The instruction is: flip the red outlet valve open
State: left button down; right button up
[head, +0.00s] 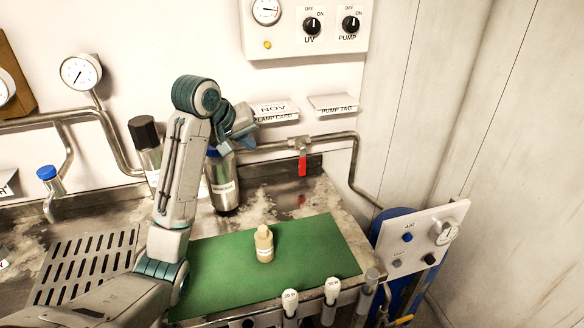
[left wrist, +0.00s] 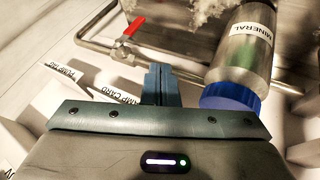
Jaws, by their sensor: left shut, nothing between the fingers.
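The red outlet valve handle (head: 302,162) hangs straight down from its fitting on the steel pipe (head: 342,136), crosswise to the pipe. In the left wrist view, the red handle (left wrist: 133,28) shows beyond the fingertips, a little to the left. My left gripper (head: 246,137) is in front of the wall, left of the handle and above the bottle with the blue cap. Its fingers (left wrist: 160,80) are together with nothing between them, and apart from the handle. My right gripper is not in view.
The MINERAL bottle (left wrist: 245,45) stands close to my left fingers. Two label holders, one the PUMP TAG (head: 333,104), jut from the wall above the pipe. A small beige bottle (head: 264,245) stands on the green mat (head: 325,245). A dark-capped canister (head: 146,150) is further left.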

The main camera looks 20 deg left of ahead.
aim_at(303, 161)
pick_arm(q)
jog(key=p+x, duration=0.3)
jog(key=x, duration=1.6)
jog(key=shift+d, duration=0.1)
jog(key=shift+w+d+p, duration=0.65)
jog(key=shift+w+d, duration=0.2)
jog(key=shift+d, duration=0.2)
jog(key=shift+w+d+f, duration=0.1)
jog(key=shift+w+d, duration=0.25)
jog(key=shift+d, duration=0.25)
jog(key=shift+w+d+f+t+h, duration=0.1)
jog(key=shift+f+t+h, duration=0.05)
jog(key=shift+t+h, duration=0.15)
